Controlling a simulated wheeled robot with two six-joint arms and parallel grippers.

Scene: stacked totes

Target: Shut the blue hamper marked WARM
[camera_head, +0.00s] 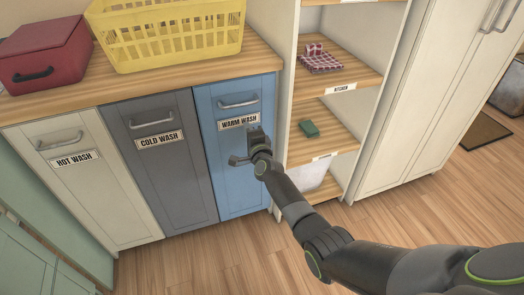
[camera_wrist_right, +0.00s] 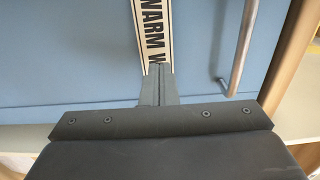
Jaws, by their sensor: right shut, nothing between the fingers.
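The blue hamper (camera_head: 227,185) marked WARM WASH stands at the right end of the row of three hampers in the head view. Its front looks level with the grey one, with no clear gap along the top edge. It has a metal bar handle (camera_head: 238,103) above its label (camera_head: 239,121). My right gripper (camera_head: 256,133) is shut and empty, in front of the blue panel by the label's right end. In the right wrist view its closed fingers (camera_wrist_right: 158,85) cover part of the label (camera_wrist_right: 150,32); touching or not cannot be told. My left gripper is out of view.
A grey COLD WASH hamper (camera_head: 160,170) and a white HOT WASH hamper (camera_head: 85,190) stand to the left. A yellow basket (camera_head: 165,40) and a red box (camera_head: 40,62) rest on the wooden counter (camera_head: 262,58). Open shelves (camera_head: 335,82) stand close on the right. The floor in front is clear.

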